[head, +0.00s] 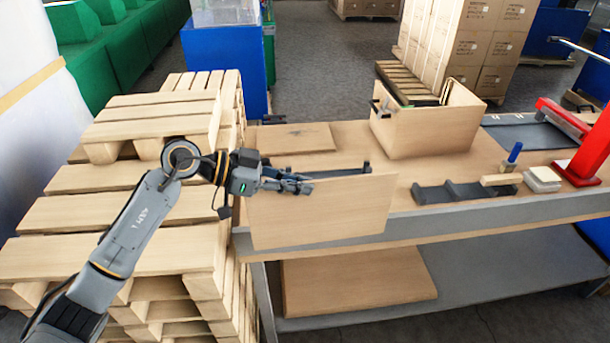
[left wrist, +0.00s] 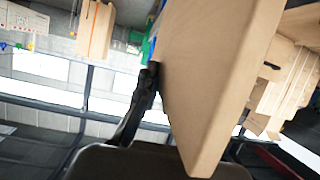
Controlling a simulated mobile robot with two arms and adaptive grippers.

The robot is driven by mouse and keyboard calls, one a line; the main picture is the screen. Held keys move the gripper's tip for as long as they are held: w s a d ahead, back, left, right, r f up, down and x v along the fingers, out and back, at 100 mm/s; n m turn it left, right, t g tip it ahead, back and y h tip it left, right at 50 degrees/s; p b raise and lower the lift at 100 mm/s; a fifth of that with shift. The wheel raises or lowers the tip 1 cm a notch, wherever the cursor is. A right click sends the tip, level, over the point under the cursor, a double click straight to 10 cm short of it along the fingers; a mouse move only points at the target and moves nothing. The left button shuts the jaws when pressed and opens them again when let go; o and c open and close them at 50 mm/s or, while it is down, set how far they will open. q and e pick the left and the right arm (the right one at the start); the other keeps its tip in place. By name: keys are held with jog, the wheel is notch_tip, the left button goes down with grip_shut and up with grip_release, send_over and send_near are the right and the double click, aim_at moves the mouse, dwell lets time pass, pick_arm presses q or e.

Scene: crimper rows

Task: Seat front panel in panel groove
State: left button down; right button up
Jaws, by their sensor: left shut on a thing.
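A flat light-wood panel (head: 320,215) hangs roughly upright at the bench's front edge, its lower part below the bench top level. My left gripper (head: 298,186) is shut on the panel's upper left edge. In the left wrist view the panel (left wrist: 215,85) stands edge-on beside a dark finger (left wrist: 142,105); the other finger is mostly hidden behind it. A wooden box (head: 430,130) stands farther back on the bench, to the right of the panel and apart from it. Its groove cannot be made out. My right gripper is not in view.
The bench top (head: 350,140) holds a flat wood board (head: 296,137) at the back left, a dark cradle (head: 465,192), a blue-handled tool (head: 513,156) and a red press (head: 590,150) at right. Stacked pallets (head: 130,215) stand close at left.

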pick_arm(q)
jog(key=s+a+f+n+t+y, duration=0.1)
jog(key=s+a+f+n+t, duration=0.1)
jog(key=s+a+f, duration=0.3)
jog(key=s+a+f+n+t+y, duration=0.1)
jog(key=s+a+f+n+t, duration=0.1)
jog(key=s+a+f, duration=0.3)
jog(key=shift+s+a+t, duration=0.4)
jog(key=shift+s+a, duration=1.35)
jog(key=shift+s, duration=1.25)
jog(key=shift+f, duration=0.15)
